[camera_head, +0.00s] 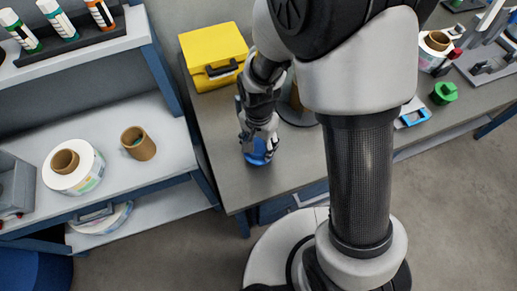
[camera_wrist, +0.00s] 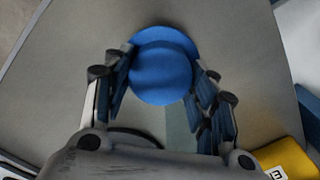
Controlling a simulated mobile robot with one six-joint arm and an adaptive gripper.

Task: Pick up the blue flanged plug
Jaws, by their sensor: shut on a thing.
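The blue flanged plug (camera_wrist: 162,72) is round, with a wider flange showing behind its top face in the wrist view. In the head view the plug (camera_head: 259,153) is at the grey table's near left part, mostly under my gripper (camera_head: 258,146). My gripper (camera_wrist: 163,88) has its two fingers on either side of the plug and is shut on it. I cannot tell whether the plug touches the table. The gripper hides much of the plug in the head view.
A yellow case (camera_head: 213,55) stands behind my gripper on the table (camera_head: 222,160). A green part (camera_head: 444,92) and a blue-edged device (camera_head: 413,113) lie to the right. Shelves with label rolls (camera_head: 88,172) stand at left. The table's front left corner is clear.

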